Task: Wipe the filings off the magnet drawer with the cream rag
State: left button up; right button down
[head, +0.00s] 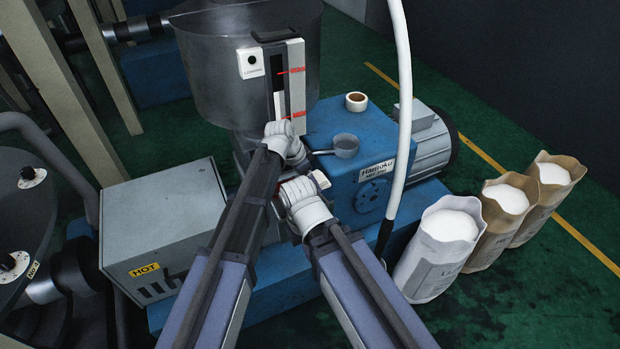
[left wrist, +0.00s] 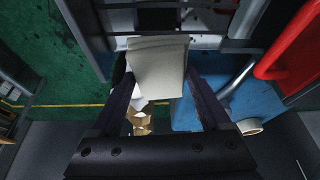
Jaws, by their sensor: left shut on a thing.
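The cream rag (left wrist: 157,75) is a folded, pale pad. My left gripper (left wrist: 160,86) is shut on it, with one dark finger at each side, in the left wrist view. In the head view my left gripper (head: 279,128) is in front of the hopper's throat, and its own wrist hides its fingers and the rag. My right gripper (head: 314,183) is lower and to the right, and its jaws cannot be made out. I cannot clearly pick out the magnet drawer or any filings; grey metal framing lies beyond the rag in the left wrist view.
A steel hopper (head: 213,75) stands above a blue machine (head: 340,130). A tape roll (head: 356,101) and a small grey scoop (head: 345,146) lie on the machine. A white hose (head: 404,110) hangs at right. Several filled sacks (head: 437,255) stand right. A box marked HOT (head: 165,215) is left.

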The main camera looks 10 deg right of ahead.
pick_arm(q)
jog(key=shift+r+p, duration=0.3)
jog(key=shift+r, duration=0.35)
pick_arm(e)
jog(key=shift+r, duration=0.65)
pick_arm(q)
jog(key=shift+r, duration=0.1)
pick_arm(e)
jog(key=shift+r, duration=0.1)
